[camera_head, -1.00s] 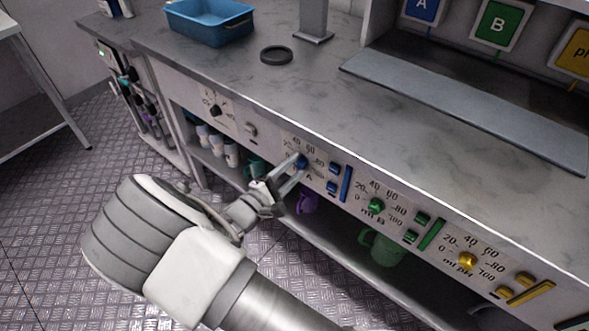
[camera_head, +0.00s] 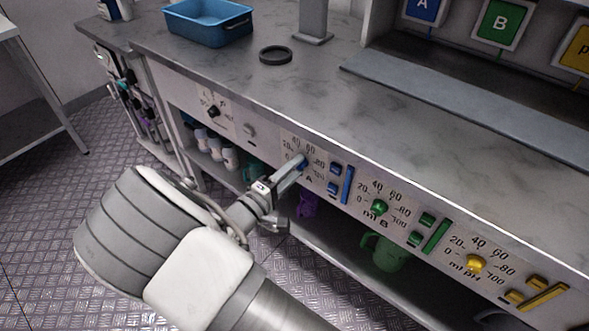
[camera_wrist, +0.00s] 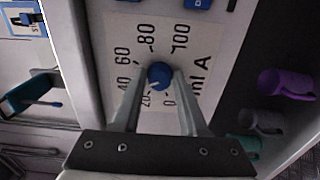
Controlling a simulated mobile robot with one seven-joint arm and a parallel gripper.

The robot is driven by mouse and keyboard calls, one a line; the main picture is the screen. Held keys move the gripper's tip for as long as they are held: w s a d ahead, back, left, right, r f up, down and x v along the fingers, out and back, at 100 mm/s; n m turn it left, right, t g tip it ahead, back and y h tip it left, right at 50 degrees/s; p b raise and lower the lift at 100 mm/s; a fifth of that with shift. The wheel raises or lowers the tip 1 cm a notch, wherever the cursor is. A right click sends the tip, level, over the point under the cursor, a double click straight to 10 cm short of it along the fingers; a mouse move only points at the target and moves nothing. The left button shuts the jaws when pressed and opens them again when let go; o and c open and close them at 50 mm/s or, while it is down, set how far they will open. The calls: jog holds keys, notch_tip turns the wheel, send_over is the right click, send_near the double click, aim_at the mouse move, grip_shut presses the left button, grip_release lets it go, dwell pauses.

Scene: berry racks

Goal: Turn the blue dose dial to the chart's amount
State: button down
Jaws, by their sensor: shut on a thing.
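The blue dose dial (camera_wrist: 159,75) sits on the white panel marked "ml A" (camera_wrist: 205,75), with numbers from 0 to 100 around it. My gripper (camera_wrist: 160,80) has a finger on each side of the dial and is shut on it. A small pale mark on the dial points to the lower left, roughly toward 20 to 40; its exact reading is unclear. In the head view the dial (camera_head: 302,164) is partly hidden by my gripper (camera_head: 298,166). No dose chart with an amount is readable.
Blue buttons (camera_head: 335,168) and a blue bar (camera_head: 347,185) lie right of the dial. Green (camera_head: 379,207) and yellow (camera_head: 474,263) dials follow farther right. A purple mug (camera_head: 307,204) and a green mug (camera_head: 385,251) stand under the counter (camera_head: 330,90).

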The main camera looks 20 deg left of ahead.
jog(key=shift+c, duration=2.3)
grip_release()
jog(key=p+v, duration=0.3)
jog(key=v, duration=1.4)
jog(key=shift+s, duration=0.25)
jog(key=shift+a+r, duration=0.1)
